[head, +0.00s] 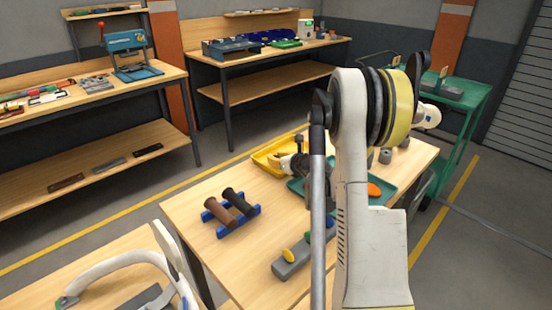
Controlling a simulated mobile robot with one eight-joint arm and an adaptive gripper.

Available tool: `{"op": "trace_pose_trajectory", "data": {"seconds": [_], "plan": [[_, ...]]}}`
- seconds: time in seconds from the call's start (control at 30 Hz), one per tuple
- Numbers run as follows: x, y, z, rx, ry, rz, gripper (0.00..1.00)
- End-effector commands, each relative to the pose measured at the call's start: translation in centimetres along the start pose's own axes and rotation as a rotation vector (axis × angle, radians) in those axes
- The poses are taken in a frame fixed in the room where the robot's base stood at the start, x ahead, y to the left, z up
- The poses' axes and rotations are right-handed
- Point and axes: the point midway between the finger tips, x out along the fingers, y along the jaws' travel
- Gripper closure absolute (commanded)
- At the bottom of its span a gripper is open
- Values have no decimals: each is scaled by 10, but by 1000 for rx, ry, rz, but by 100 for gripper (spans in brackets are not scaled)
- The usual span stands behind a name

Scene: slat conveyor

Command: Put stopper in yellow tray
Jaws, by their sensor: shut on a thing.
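The yellow tray (262,160) lies at the back left of the middle wooden table. My gripper (299,160) is at the right side of this tray, partly hidden behind my own arm. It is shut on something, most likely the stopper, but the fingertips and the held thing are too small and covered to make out. I cannot tell whether the held thing is above the tray or beside it.
A green tray (297,188) with an orange piece (374,190) lies right of the yellow tray. Two dark rollers (222,212) rest on a blue rack (228,226). A grey block (292,264) with a yellow piece is at the front. Benches stand behind.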

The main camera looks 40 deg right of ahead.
Motion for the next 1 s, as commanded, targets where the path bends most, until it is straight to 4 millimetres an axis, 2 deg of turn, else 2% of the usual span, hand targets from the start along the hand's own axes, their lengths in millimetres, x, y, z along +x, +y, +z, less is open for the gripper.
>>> {"op": "trace_pose_trajectory", "data": {"seconds": [0.03, 0.07, 0.1, 0.47, 0.57, 0.8, 1.0], "plan": [[0, 0, -1, 0, 0, 0, 69], [0, 0, -1, 0, 0, 0, 60], [0, 0, -1, 0, 0, 0, 58], [-2, 0, 5, 0, 0, 0, 58], [-17, -1, 4, 1, 0, -2, 58], [-72, -1, 5, 1, 1, -2, 58], [-108, -1, 4, 1, 1, -2, 58]]}}
